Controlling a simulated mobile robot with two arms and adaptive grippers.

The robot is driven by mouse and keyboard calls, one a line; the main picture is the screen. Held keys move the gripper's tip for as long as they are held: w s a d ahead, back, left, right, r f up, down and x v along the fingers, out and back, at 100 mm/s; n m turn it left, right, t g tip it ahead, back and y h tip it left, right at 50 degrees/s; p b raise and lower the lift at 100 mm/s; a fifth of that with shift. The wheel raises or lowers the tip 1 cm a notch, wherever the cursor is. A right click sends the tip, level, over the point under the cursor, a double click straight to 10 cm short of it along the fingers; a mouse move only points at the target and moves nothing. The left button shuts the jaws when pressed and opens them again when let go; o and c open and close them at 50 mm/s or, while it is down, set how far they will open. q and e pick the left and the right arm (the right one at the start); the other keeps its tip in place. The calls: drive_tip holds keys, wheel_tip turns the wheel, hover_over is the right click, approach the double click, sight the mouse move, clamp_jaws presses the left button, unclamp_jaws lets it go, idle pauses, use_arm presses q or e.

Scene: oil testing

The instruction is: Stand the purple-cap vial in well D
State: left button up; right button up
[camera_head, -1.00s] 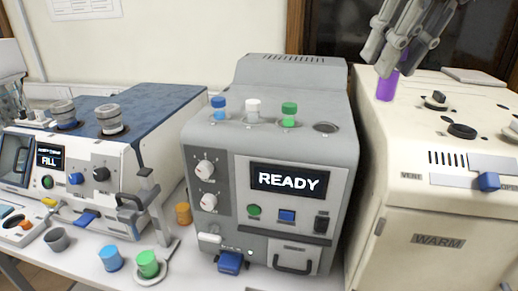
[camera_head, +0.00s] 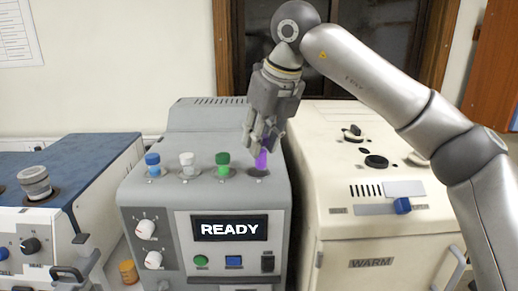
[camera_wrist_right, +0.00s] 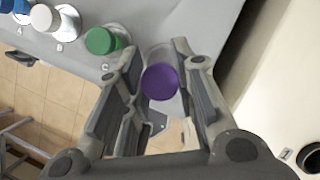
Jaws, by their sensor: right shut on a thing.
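The purple-cap vial (camera_head: 262,158) is between the fingers of my right gripper (camera_head: 264,145), which is shut on it. In the head view the vial is right over the fourth, rightmost well (camera_head: 257,172) on top of the grey machine. I cannot tell whether its lower end is inside the well. In the right wrist view the round purple cap (camera_wrist_right: 160,82) faces the camera, with a finger on either side. The vial's lower part is mostly hidden. My left gripper is not in view.
Blue-cap (camera_head: 153,162), white-cap (camera_head: 187,163) and green-cap (camera_head: 223,162) vials stand in the other wells, left of the purple one. The grey machine's display (camera_head: 229,228) reads READY. A cream WARM machine (camera_head: 330,170) stands close on the right, a blue-topped machine (camera_head: 80,165) on the left.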

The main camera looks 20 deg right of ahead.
drive_tip(key=shift+w+f, duration=0.2)
drive_tip(key=shift+f, duration=0.1)
drive_tip(key=f, duration=0.1)
drive_tip(key=f+p, duration=0.1)
drive_tip(key=f, duration=0.1)
drive_tip(key=shift+w+a+f, duration=0.1)
drive_tip(key=shift+w+f, duration=0.1)
drive_tip(key=shift+f, duration=0.05)
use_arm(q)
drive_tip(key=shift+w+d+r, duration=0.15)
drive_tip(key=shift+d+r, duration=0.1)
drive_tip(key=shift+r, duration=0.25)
use_arm(e)
drive_tip(key=shift+f, duration=0.1)
drive_tip(key=o, duration=0.5)
drive_tip(key=shift+f+b, duration=0.1)
drive_tip(key=shift+b, duration=0.2)
drive_tip(key=o, duration=0.5)
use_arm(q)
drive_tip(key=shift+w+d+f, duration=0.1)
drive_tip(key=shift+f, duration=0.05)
